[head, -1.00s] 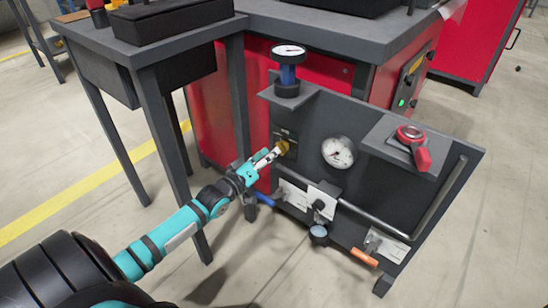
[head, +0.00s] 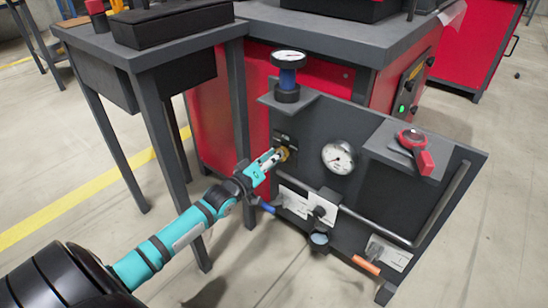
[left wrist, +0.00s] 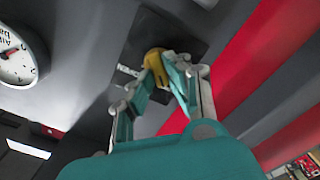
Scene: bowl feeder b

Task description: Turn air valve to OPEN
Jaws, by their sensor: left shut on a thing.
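A small yellow knob (head: 285,154) sits on a dark plate on the upper left of the grey panel (head: 370,210). My left gripper (head: 277,157) reaches it from the lower left and is shut on it. In the left wrist view the yellow knob (left wrist: 155,58) is between the fingertips of my left gripper (left wrist: 165,62), against a black plate with white lettering. The lettering is partly hidden by the fingers and hard to read. The knob's exact setting cannot be told. My right gripper is not in view.
A dial gauge (head: 338,157) is right of the knob. Blue (head: 267,206) and orange (head: 366,264) handles and a bent pipe (head: 440,205) are lower on the panel. A blue-bodied gauge (head: 288,73) stands above. A red item (head: 416,150) lies on the right shelf. A table leg stands close left.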

